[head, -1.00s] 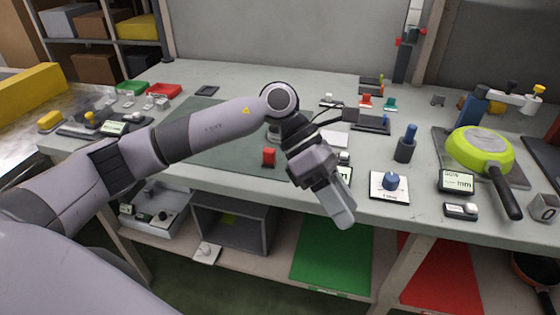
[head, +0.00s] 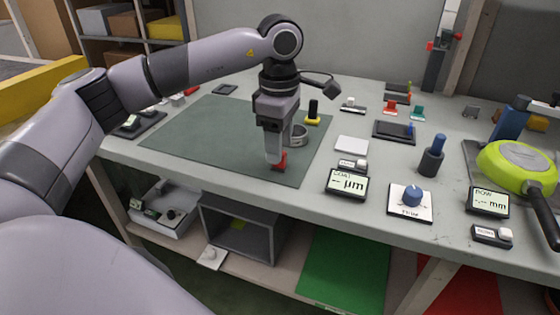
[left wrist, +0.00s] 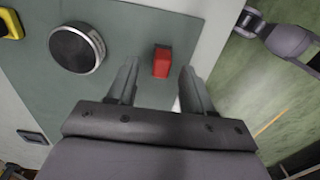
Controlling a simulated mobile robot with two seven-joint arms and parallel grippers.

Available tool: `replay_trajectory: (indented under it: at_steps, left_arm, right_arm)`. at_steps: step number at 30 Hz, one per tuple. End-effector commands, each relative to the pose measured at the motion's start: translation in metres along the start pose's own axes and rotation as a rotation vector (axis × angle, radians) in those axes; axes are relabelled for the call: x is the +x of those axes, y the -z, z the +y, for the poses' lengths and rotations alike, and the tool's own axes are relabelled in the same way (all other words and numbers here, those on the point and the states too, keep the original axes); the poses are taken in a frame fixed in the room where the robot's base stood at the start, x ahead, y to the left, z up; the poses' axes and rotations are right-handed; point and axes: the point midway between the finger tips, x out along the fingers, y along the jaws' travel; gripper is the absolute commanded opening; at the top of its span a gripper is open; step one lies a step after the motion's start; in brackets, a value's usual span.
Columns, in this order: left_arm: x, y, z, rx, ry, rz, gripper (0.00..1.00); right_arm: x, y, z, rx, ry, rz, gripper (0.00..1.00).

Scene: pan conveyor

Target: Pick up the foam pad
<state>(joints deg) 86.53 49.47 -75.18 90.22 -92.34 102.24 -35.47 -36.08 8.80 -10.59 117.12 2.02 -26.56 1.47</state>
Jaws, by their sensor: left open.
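A small red block (head: 279,160), which looks like the foam pad, stands on the dark green mat (head: 190,133) near its front right corner. My left gripper (head: 274,160) points down over it and partly hides it in the head view. In the left wrist view the red block (left wrist: 162,61) shows just beyond and between the two spread fingertips (left wrist: 160,76). The left gripper is open and holds nothing. My right gripper is in neither view now.
A round metal ring or cup (left wrist: 77,48) sits on the mat beside the gripper. A black-and-yellow tool (head: 313,112) stands behind. A display (head: 347,184), a knob box (head: 411,200) and a green pan (head: 515,165) lie to the right. The mat's left part is bare.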

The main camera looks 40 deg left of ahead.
Motion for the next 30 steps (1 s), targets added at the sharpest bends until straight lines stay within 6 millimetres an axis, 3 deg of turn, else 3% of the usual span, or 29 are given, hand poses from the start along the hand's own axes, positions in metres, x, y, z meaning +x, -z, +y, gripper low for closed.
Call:
replay_trajectory:
  at_steps: [6,14,18,19,30]
  left_arm:
    - [0.028,0.0,-0.002,-0.001,0.0,0.0,0.51]
    - [0.029,0.0,-0.002,-0.001,0.0,-0.001,0.51]
    - [0.029,0.0,-0.002,-0.001,0.0,-0.001,0.06]
    - [0.029,0.0,-0.002,-0.001,0.0,-0.002,0.0]
    - [0.026,-0.001,-0.002,0.0,-0.001,-0.003,0.0]
  right_arm:
    - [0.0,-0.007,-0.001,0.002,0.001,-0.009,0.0]
    - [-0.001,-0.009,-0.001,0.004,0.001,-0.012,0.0]
    - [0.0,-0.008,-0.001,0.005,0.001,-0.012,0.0]
    - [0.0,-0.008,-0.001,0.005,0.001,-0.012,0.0]
    - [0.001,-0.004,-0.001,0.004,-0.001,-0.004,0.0]
